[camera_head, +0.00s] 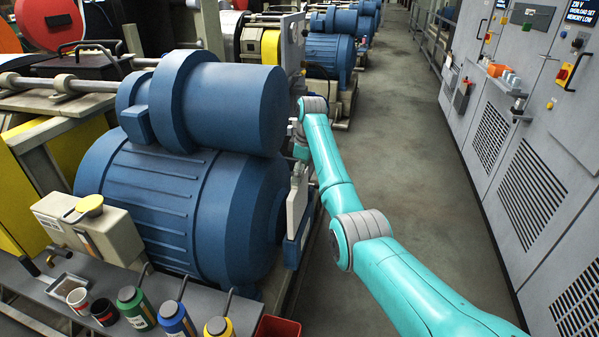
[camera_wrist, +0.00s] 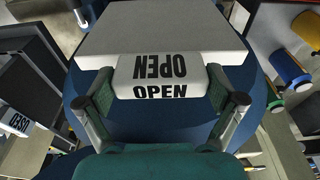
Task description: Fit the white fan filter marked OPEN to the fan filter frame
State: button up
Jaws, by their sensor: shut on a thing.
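The white fan filter (camera_wrist: 165,30) is a flat pale panel with a tab reading OPEN in black on two faces. In the wrist view my gripper (camera_wrist: 160,92) is shut on this tab, one finger at each side, and the panel extends beyond it. In the head view my gripper (camera_head: 301,150) is beside the right end of the blue motor, partly hidden by my arm. A pale panel, seemingly the filter (camera_head: 297,195), shows just below it. I cannot make out the fan filter frame for certain; the panel hides what lies behind it in the wrist view.
The large blue motor (camera_head: 190,205) stands left of my arm. A grey bench (camera_head: 110,275) at lower left carries green, blue and yellow bottles. Grey cabinets (camera_head: 535,150) line the right side; the floor aisle (camera_head: 400,130) between is clear. A label (camera_wrist: 17,121) shows at left in the wrist view.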

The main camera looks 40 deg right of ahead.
aim_at(300, 202)
jog(key=shift+f, duration=6.25)
jog(key=o, duration=1.2)
jog(key=shift+f, duration=0.1)
jog(key=shift+o, duration=0.2)
notch_tip(300, 202, up, 12)
jog(key=s+d, duration=0.1)
jog(key=shift+s, duration=0.25)
jog(key=shift+f, duration=0.1)
